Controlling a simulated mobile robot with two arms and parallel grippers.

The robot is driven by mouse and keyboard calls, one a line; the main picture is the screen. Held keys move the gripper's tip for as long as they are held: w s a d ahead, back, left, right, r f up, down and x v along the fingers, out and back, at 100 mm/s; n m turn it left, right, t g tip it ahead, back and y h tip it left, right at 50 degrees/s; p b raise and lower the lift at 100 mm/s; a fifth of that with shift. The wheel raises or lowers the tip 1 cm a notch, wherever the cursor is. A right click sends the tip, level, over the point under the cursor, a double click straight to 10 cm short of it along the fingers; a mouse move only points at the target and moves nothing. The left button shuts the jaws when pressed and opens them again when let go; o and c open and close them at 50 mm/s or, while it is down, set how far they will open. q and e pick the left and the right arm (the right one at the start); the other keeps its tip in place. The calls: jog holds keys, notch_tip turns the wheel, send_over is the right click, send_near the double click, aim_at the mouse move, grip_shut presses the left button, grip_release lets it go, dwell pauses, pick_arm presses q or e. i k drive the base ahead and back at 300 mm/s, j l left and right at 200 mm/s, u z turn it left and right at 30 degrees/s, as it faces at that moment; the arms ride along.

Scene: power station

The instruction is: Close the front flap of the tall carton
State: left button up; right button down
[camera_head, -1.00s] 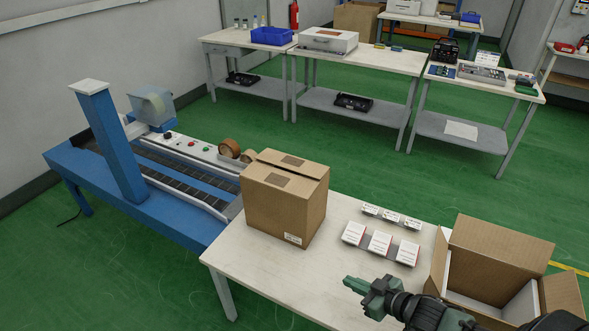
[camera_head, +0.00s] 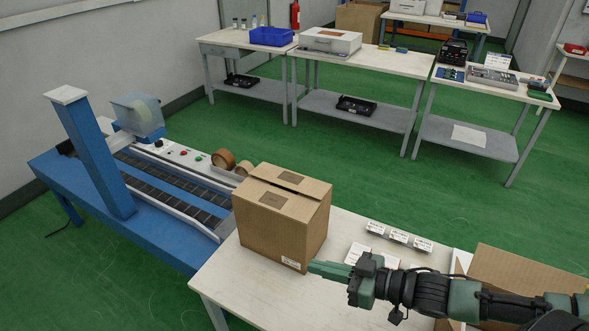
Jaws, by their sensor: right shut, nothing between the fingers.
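A brown carton (camera_head: 268,225) stands upright on the near worktable. Its top flaps (camera_head: 290,181) lie nearly flat, with a dark gap between them. A second brown carton (camera_head: 515,268) at the right edge is open, with a flap standing up; my right arm covers much of it. I cannot tell from the picture which is the tall carton. My right gripper (camera_head: 312,267) is shut and empty, its tips pointing left beside the lower right edge of the first carton. Whether they touch it is unclear. My left gripper is not in view.
Small white boxes (camera_head: 398,236) stand on the worktable (camera_head: 240,290) behind my right gripper; others are partly hidden by it. A blue conveyor (camera_head: 165,220) with tape rolls (camera_head: 224,160) adjoins the table at left. Green floor separates these from the rear benches (camera_head: 350,70).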

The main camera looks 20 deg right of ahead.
aim_at(309, 187)
jog(key=i+l, duration=0.75)
jog(key=i, duration=0.2)
